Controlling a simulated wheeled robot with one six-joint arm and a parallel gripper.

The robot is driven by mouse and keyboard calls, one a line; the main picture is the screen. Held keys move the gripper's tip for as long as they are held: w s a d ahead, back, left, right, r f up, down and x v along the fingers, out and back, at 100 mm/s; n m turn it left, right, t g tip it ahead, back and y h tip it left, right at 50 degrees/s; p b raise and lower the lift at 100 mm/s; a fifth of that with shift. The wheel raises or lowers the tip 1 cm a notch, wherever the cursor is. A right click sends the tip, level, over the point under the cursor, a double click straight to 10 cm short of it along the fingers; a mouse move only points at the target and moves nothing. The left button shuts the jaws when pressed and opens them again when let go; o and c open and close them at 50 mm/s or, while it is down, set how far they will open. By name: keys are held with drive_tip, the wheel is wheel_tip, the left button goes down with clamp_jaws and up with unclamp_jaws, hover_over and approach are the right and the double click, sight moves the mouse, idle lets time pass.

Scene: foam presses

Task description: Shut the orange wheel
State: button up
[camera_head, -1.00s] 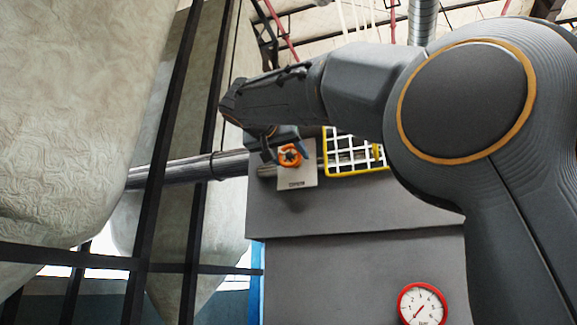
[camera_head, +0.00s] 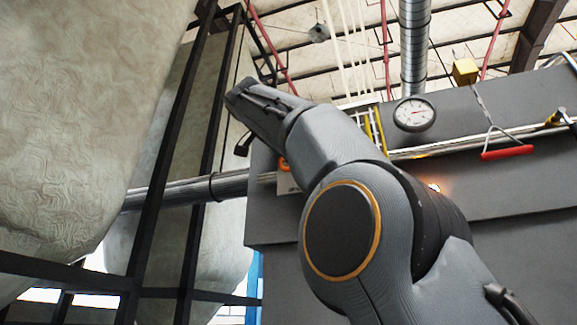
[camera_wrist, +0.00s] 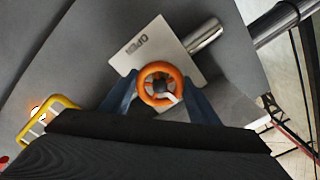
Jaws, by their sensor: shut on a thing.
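The orange wheel (camera_wrist: 147,79) is in the middle of the wrist view, in front of a pale plate (camera_wrist: 178,55) that reads "OPEN". My gripper (camera_wrist: 160,90) has its blue fingers on opposite sides of the wheel's rim and is shut on it. A pale mark shows on the wheel's lower right. In the head view only a sliver of the wheel (camera_head: 284,164) shows beside my arm, with a corner of the plate (camera_head: 286,183) below it. My fingers are mostly hidden there.
A pipe (camera_head: 180,192) runs left from the wheel. A white gauge (camera_head: 414,113) and a red pull handle (camera_head: 507,152) are farther right. Dark frame bars (camera_head: 160,170) and big pale bags (camera_head: 75,120) fill the left.

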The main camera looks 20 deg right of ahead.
drive_tip(key=shift+m, duration=0.9)
drive_tip(key=shift+b, duration=0.3)
drive_tip(key=o, duration=1.1)
drive_tip(key=shift+c, duration=0.2)
drive_tip(key=b+v, duration=0.2)
drive_tip(key=v, duration=0.6)
drive_tip(key=shift+w, duration=0.1)
